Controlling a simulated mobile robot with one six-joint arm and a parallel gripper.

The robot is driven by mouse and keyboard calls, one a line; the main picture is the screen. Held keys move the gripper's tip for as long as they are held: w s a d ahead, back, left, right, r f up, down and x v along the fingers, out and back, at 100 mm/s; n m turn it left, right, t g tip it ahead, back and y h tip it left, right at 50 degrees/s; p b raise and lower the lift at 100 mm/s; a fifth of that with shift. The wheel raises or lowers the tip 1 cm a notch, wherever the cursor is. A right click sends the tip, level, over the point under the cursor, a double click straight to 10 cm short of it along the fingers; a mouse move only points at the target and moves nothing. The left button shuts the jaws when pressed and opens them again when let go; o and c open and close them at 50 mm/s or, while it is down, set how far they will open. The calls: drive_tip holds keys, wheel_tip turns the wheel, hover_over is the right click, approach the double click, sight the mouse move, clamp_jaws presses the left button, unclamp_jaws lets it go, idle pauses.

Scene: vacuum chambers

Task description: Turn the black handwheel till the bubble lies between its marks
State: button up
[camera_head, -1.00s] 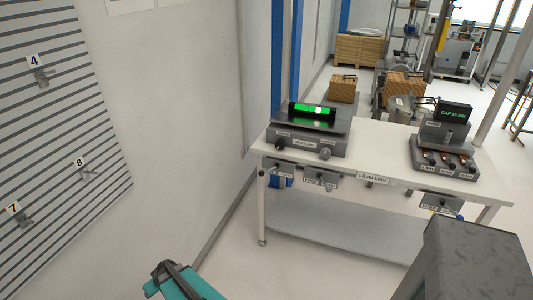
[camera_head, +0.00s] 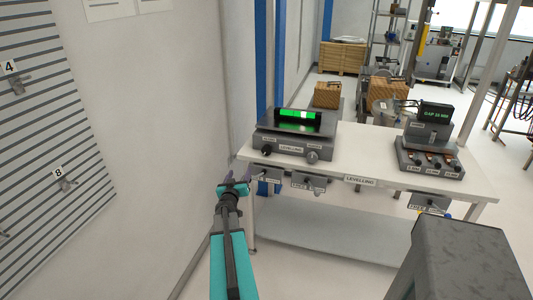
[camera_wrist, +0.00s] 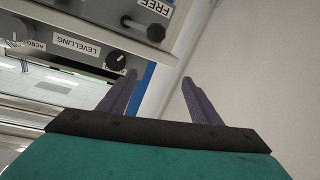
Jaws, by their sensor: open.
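The levelling unit (camera_head: 290,146) stands at the left end of the white table, with a lit green vial (camera_head: 298,115) on top. A pale patch, apparently the bubble, lies right of the vial's middle; its marks are too small to tell. The black handwheel (camera_head: 266,150) is on the unit's front left; it also shows in the wrist view (camera_wrist: 115,60). A grey knob (camera_head: 312,156) is at front right. My gripper (camera_head: 236,178) is open and empty, left of and lower than the black handwheel, apart from it. In the wrist view its purple fingers (camera_wrist: 158,79) are spread.
Small panels with knobs hang under the table's front edge, one close to my gripper (camera_head: 265,174); a FREE label (camera_wrist: 152,7) shows in the wrist view. A device with a green display (camera_head: 430,140) stands at the table's right. The wall (camera_head: 150,120) is on the left.

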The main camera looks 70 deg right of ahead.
sight(266, 151)
drive_tip(key=s+d+r+m+g+h, duration=0.1)
drive_tip(key=s+d+r+m+g, duration=0.1)
drive_tip(key=s, duration=0.5)
drive_tip(key=shift+d+r+g, duration=0.4)
drive_tip(key=shift+d+r, duration=0.3)
drive_tip(key=shift+d, duration=0.3)
drive_tip(key=shift+d, duration=0.1)
drive_tip(key=shift+w+d+p, duration=0.15)
drive_tip(key=shift+d+p, duration=0.45)
drive_tip(key=shift+d, duration=2.8)
drive_tip(key=shift+w+d+p, duration=0.15)
drive_tip(key=shift+d+p, duration=0.45)
drive_tip(key=shift+d, duration=2.8)
drive_tip(key=c, duration=0.9)
drive_tip(key=shift+a, duration=0.2)
drive_tip(key=shift+c, duration=0.7)
drive_tip(key=shift+d+f, duration=0.1)
drive_tip(key=shift+d, duration=0.05)
